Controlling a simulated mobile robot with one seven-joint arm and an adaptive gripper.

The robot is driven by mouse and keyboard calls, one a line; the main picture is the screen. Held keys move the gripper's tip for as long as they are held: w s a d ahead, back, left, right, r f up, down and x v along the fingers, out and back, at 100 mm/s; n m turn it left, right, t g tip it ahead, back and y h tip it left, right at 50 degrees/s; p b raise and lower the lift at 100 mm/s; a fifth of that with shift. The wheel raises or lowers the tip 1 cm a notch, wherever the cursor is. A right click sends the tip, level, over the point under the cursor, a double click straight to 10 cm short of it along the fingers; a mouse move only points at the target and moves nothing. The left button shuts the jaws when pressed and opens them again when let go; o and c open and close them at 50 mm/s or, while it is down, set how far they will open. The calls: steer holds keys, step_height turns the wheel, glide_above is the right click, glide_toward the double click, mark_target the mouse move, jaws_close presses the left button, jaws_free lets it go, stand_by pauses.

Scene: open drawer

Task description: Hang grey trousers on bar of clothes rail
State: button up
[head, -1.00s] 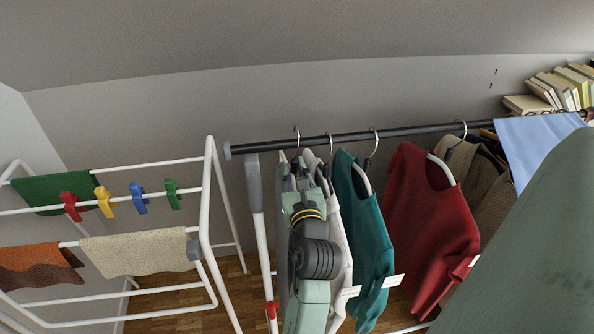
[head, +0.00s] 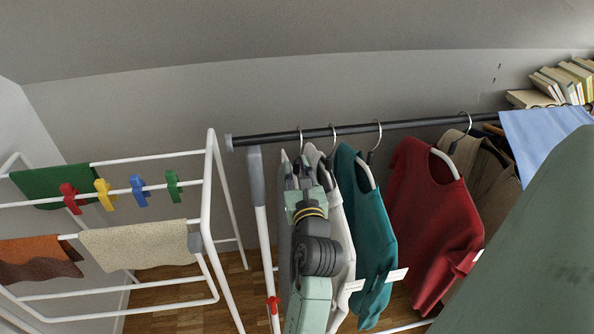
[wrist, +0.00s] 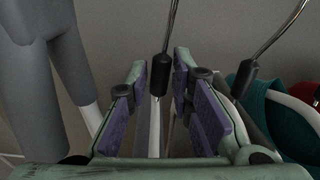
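In the head view my gripper (head: 308,190) points up at the left end of the clothes rail, just below its dark bar (head: 390,126). A hanger hook (head: 300,138) reaches over the bar there. A dark grey garment, apparently the grey trousers (head: 286,225), hangs beside my gripper, mostly hidden by my arm. In the wrist view the fingers are apart, one on each side of the black neck of a hanger (wrist: 160,76); a gap shows between the neck and each pad. No grip on it is visible. The trousers cannot be made out in the wrist view.
A white shirt (head: 340,235), teal top (head: 365,240) and red sweater (head: 432,225) hang close on the right. A second hanger neck (wrist: 243,78) is near the right finger. The rail's grey-topped post (head: 256,175) and a white drying rack (head: 207,190) stand left.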

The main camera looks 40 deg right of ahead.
steer(key=o, duration=0.4)
steer(key=shift+f, duration=0.2)
steer(key=shift+v, duration=3.75)
